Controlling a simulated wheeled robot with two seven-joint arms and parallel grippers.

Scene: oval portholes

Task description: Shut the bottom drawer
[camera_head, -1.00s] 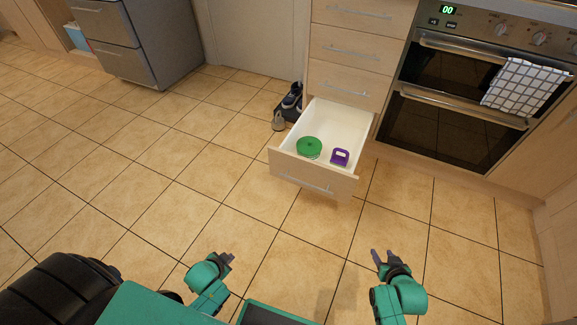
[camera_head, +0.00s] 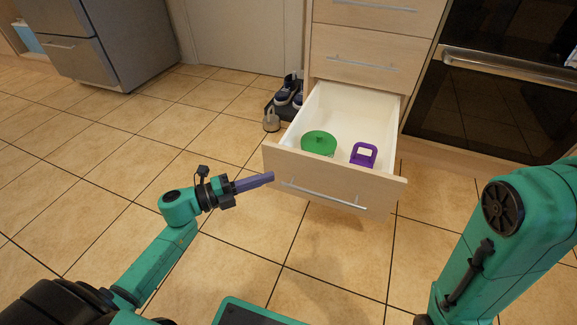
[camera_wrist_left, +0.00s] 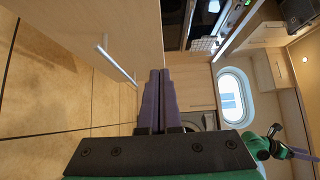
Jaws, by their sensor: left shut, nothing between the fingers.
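The bottom drawer (camera_head: 378,199) is pulled well out of its wooden cabinet, with a silver bar handle (camera_head: 325,196) on its front. A green round object (camera_head: 318,143) and a purple object with a handle (camera_head: 363,154) lie inside. My left gripper (camera_head: 271,178) is shut and empty, its fingertips at the left end of the drawer front; I cannot tell if they touch. In the left wrist view the front (camera_wrist_left: 130,30) and handle (camera_wrist_left: 115,65) lie beside the shut fingers. My right gripper (camera_wrist_left: 304,155) shows small at that view's right edge; its fingers are unclear.
The drawers above (camera_head: 355,48) are shut. Dark shoes (camera_head: 288,92) and a small grey object (camera_head: 271,120) stand left of the open drawer. An oven (camera_head: 480,100) is to the right. Tiled floor in front is clear.

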